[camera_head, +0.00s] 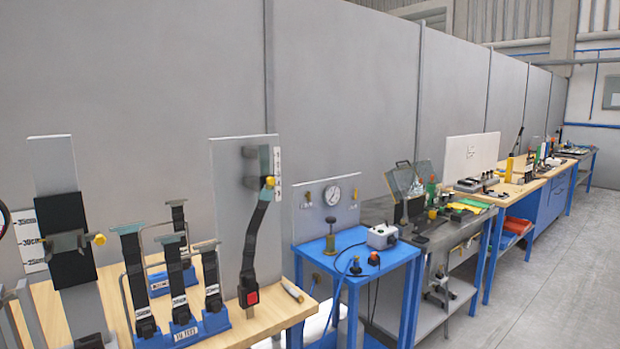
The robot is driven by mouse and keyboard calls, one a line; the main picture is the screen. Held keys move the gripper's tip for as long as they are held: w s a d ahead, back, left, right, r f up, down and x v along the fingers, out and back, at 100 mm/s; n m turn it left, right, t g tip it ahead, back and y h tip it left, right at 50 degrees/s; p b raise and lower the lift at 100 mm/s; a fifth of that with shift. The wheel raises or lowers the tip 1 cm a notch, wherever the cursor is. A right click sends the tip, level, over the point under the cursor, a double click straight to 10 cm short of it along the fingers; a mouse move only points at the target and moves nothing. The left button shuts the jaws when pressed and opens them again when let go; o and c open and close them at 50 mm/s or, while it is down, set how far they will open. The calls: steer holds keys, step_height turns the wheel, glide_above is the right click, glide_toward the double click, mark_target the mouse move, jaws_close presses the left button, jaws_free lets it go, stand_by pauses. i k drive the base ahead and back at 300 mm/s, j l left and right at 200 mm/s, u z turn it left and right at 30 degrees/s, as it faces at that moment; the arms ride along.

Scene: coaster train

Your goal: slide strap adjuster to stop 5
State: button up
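A grey upright panel (232,230) stands on the wooden bench at centre left. A black strap (256,238) runs down it from an adjuster with a yellow knob (269,182) near the top to a black buckle with a red button (249,297). A white strip with small marks (277,165) is beside the adjuster. The knob is near the strip's lower part, but the marks are too small to read, so I cannot tell which stop it is at. My gripper is not in view.
On the wooden bench (285,317), blue-based strap stands (183,328) and a post with a black sleeve (72,265) stand left of the panel. A marker-like stick (292,290) lies right of it. A blue table (345,250) with a gauge board stands farther right. Open floor (545,285) is at right.

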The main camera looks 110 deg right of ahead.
mark_target(269, 180)
steer(key=z, duration=3.65)
